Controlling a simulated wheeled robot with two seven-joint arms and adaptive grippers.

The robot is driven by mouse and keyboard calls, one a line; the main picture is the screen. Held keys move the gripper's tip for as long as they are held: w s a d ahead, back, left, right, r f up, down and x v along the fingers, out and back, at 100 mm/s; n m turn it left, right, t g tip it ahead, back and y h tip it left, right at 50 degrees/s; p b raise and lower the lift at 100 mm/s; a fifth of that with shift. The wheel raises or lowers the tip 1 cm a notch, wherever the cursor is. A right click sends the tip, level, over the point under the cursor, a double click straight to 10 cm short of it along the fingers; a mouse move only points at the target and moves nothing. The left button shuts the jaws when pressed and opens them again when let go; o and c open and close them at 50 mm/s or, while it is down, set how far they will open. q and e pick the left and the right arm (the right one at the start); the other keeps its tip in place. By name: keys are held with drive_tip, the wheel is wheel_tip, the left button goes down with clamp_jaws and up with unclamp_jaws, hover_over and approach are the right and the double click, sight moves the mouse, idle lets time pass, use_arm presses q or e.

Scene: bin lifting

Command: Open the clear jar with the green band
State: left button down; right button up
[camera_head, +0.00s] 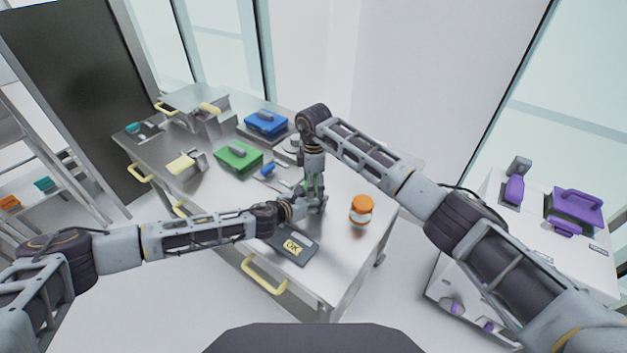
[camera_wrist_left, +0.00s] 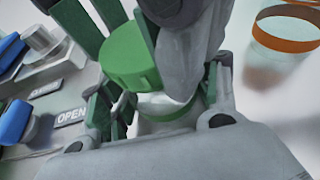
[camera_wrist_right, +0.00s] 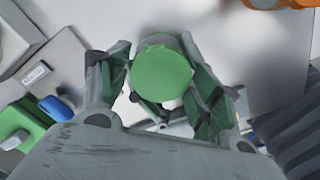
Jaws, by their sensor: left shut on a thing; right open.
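The clear jar with the green band (camera_wrist_left: 170,108) stands upright near the table's front right, largely hidden by my grippers in the head view. My left gripper (camera_head: 301,206) comes in low from the left and is shut on the jar's body. The round green lid (camera_wrist_left: 128,58) shows above the jar in the left wrist view, with part of the pale jar visible below it. My right gripper (camera_wrist_right: 158,80) points down from above and is open, its fingers on either side of the lid (camera_wrist_right: 161,72). I cannot tell whether they touch it.
A jar with an orange lid (camera_head: 361,210) stands to the right of my grippers. A dark pad marked OK (camera_head: 293,246) lies at the table's front edge. Behind are a blue-handled device (camera_head: 267,170), a green box (camera_head: 238,157) and a blue box (camera_head: 265,123).

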drive_tip(key=c, duration=0.8)
drive_tip(key=shift+n, duration=1.6)
drive_tip(key=shift+c, duration=0.3)
drive_tip(key=o, duration=1.1)
drive_tip(key=shift+o, duration=0.2)
drive_tip(key=shift+r, duration=2.25)
